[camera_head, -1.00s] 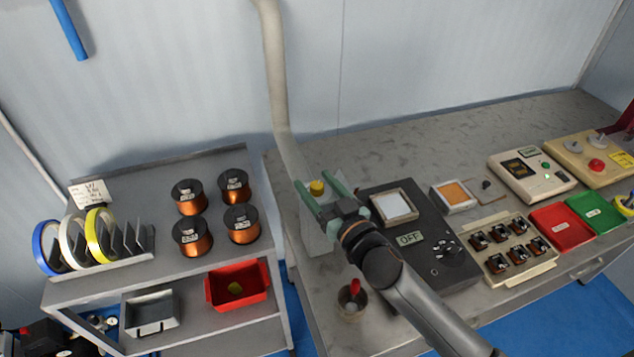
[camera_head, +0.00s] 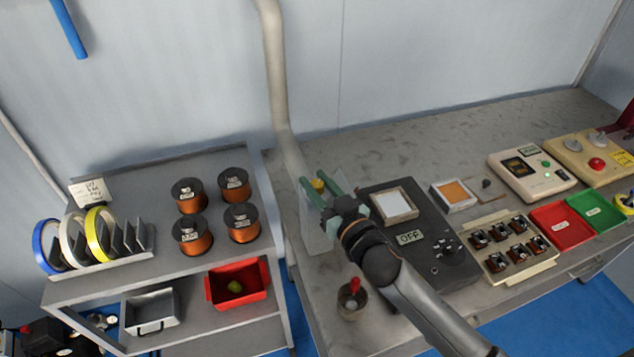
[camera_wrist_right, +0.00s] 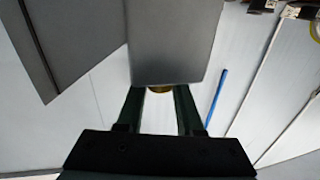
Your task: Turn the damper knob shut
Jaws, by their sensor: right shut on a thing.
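The damper knob (camera_head: 318,184) is a small yellow knob on a pale grey box at the foot of the duct pipe (camera_head: 277,80), at the bench's left end. My right gripper (camera_head: 318,179) has its two green fingers on either side of it and is shut on it. In the right wrist view only a sliver of the yellow knob (camera_wrist_right: 160,89) shows between the fingers, below the edge of the grey box (camera_wrist_right: 175,45). The rest of the knob is hidden. My left gripper is in neither view.
A dark panel (camera_head: 448,268) with an OFF sign lies right of the gripper, under my right arm. A cup (camera_head: 352,304) with a red-handled tool stands near the front. A shelf with copper spools (camera_head: 192,236) stands left. The bench's back strip is clear.

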